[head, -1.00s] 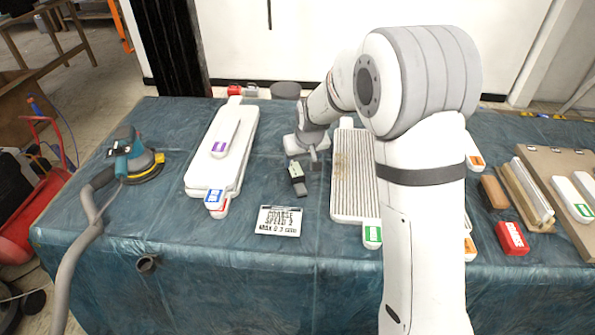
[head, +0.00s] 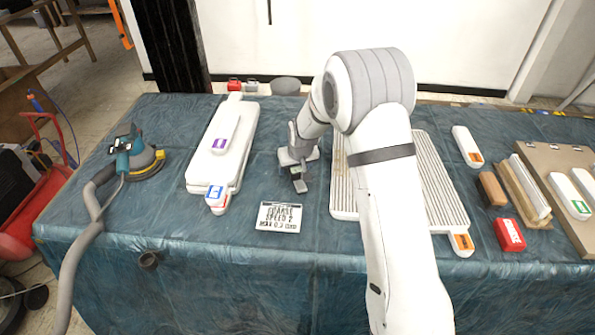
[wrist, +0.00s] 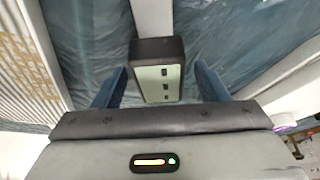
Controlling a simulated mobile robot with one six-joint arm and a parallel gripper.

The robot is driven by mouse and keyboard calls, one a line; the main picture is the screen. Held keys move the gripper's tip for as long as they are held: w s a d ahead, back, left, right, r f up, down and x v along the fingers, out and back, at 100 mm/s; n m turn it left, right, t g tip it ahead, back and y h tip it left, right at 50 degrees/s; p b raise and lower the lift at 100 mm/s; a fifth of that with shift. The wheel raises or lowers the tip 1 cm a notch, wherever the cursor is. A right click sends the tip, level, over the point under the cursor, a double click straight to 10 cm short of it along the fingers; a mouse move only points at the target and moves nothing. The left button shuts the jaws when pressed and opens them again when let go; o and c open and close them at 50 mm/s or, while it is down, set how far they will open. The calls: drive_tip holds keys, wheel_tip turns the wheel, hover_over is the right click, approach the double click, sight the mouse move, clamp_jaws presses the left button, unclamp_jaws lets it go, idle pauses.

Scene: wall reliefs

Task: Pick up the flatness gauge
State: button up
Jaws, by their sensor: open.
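The flatness gauge (head: 300,185) appears to be the small dark block with a pale green face on the blue-covered table, left of the ribbed white panel. My gripper (head: 297,165) is low over it and hides part of it in the head view. In the wrist view the gauge (wrist: 160,78) shows its pale face with small dark marks and a black end. It lies between the two blue fingers of my open gripper (wrist: 160,72), with a gap visible on each side.
A white panel (head: 205,165) with labelled blocks lies to the left, and the ribbed panel (head: 437,190) to the right, partly behind my arm. A printed card (head: 279,217) lies in front. A sander (head: 133,157) with a hose sits at the far left.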

drive_tip(key=shift+c, duration=0.2)
drive_tip(key=c, duration=1.1)
drive_tip(key=shift+r, duration=0.1)
